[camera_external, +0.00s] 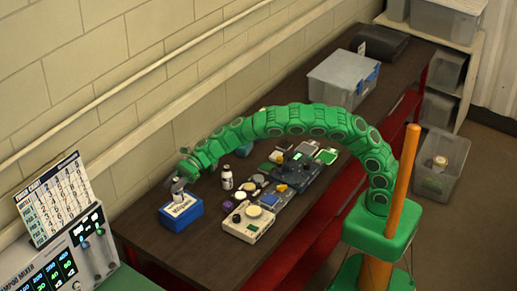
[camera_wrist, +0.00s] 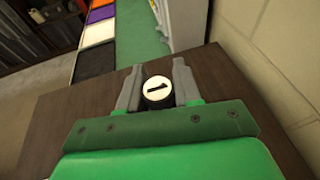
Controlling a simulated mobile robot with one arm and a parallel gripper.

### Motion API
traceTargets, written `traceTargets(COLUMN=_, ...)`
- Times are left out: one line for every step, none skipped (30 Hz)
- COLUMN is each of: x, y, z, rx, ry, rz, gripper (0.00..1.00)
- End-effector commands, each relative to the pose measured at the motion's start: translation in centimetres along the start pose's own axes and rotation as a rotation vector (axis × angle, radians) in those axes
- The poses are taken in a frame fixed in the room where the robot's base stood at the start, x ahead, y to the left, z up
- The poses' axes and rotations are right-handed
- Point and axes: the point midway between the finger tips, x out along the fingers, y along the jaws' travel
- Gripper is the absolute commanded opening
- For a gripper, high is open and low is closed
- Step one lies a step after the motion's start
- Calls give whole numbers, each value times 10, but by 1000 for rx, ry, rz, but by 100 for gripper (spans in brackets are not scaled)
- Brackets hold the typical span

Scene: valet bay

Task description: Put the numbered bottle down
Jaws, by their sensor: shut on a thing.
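The numbered bottle (camera_wrist: 158,92) shows in the wrist view as a dark bottle with a round white top bearing a black "1". It sits between the two grey fingers of my gripper (camera_wrist: 157,90), which is shut on it. In the external view, my gripper (camera_external: 178,189) points down at the left end of the dark table, at or just above a blue box (camera_external: 182,213) with a white label. The held bottle is hard to make out there. Whether it touches anything below cannot be told.
A white bottle with a dark cap (camera_external: 227,178) stands right of the blue box. Several devices, including a beige one (camera_external: 249,222), crowd the table's middle. A grey bin (camera_external: 343,80) stands farther back. The dark table's (camera_external: 150,242) front left part is bare.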

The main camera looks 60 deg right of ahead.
Motion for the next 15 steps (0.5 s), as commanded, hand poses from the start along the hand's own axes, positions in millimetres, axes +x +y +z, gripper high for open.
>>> traceTargets(x=0, y=0, z=0, rx=0, ry=-1, rz=0, gripper=0)
traceTargets(x=0, y=0, z=0, rx=0, ry=-1, rz=0, gripper=0)
traceTargets(x=0, y=0, z=0, rx=-1, ry=-1, rz=0, gripper=0)
traceTargets(x=0, y=0, z=0, rx=-1, ry=-1, rz=0, gripper=0)
traceTargets(x=0, y=0, z=0, rx=-1, ry=-1, rz=-1, gripper=0)
traceTargets(x=0, y=0, z=0, rx=-1, ry=-1, rz=-1, gripper=0)
traceTargets(x=0, y=0, z=0, rx=-1, ry=-1, rz=-1, gripper=0)
traceTargets(x=0, y=0, z=0, rx=-1, ry=-1, rz=-1, gripper=0)
traceTargets(x=0, y=0, z=-1, rx=-1, ry=0, rz=-1, gripper=0)
traceTargets(x=0, y=0, z=-2, rx=0, ry=0, rz=-1, gripper=0)
traceTargets(x=0, y=0, z=-3, rx=-1, ry=0, rz=-1, gripper=0)
traceTargets(x=0, y=0, z=-2, rx=-1, ry=0, rz=-1, gripper=39)
traceTargets(x=0, y=0, z=-2, rx=-1, ry=0, rz=-1, gripper=44)
traceTargets(x=0, y=0, z=-2, rx=-1, ry=0, rz=-1, gripper=48)
traceTargets(x=0, y=0, z=-2, rx=-1, ry=0, rz=-1, gripper=55)
